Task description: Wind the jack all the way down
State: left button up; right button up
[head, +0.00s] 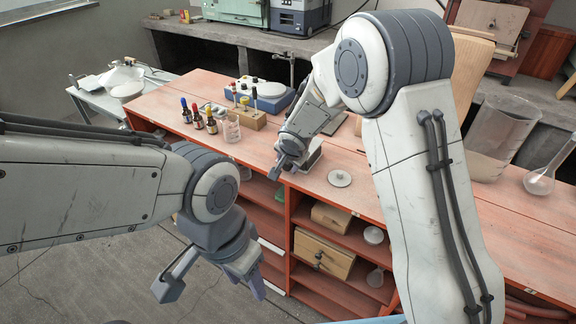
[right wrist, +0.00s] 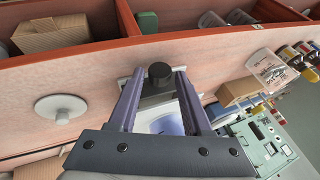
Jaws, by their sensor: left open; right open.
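The jack (head: 314,156) stands near the front edge of the red-topped bench, mostly hidden behind my right gripper (head: 284,166) in the head view. In the right wrist view its black knob (right wrist: 160,74) sits between the two fingertips of my right gripper (right wrist: 158,82). The fingers are open on either side of the knob, with gaps showing. A pale, bluish surface lies behind the knob between the fingers; the jack's height is hard to tell. My left gripper (head: 212,287) is open and empty, low in front of the bench.
A round white disc (head: 339,178) lies right of the jack. A glass beaker (head: 232,129), a wooden block (head: 248,117) with vials, and small dropper bottles (head: 198,119) stand to the left. Open shelves with boxes (head: 323,259) are below the front edge.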

jog(key=shift+w+f, duration=0.2)
jog(key=shift+f, duration=0.15)
grip_shut()
jog(key=shift+r, duration=0.1)
jog(key=shift+a+r+g+h+p, duration=0.15)
jog(key=shift+g+h+p, duration=0.15)
jog(key=shift+p, duration=0.3)
jog(key=shift+w+a+g+h+p, duration=0.1)
jog(key=shift+g+h+p, duration=0.25)
jog(key=shift+p, duration=0.2)
jog(key=shift+w+a+n+g+h+p, duration=0.15)
jog(key=shift+n+g+h+p, duration=0.2)
jog(key=shift+g+h, duration=0.5)
jog(key=shift+w+a+n+g+h+p, duration=0.15)
jog(key=shift+n+g+h, duration=0.3)
jog(key=shift+h, duration=0.65)
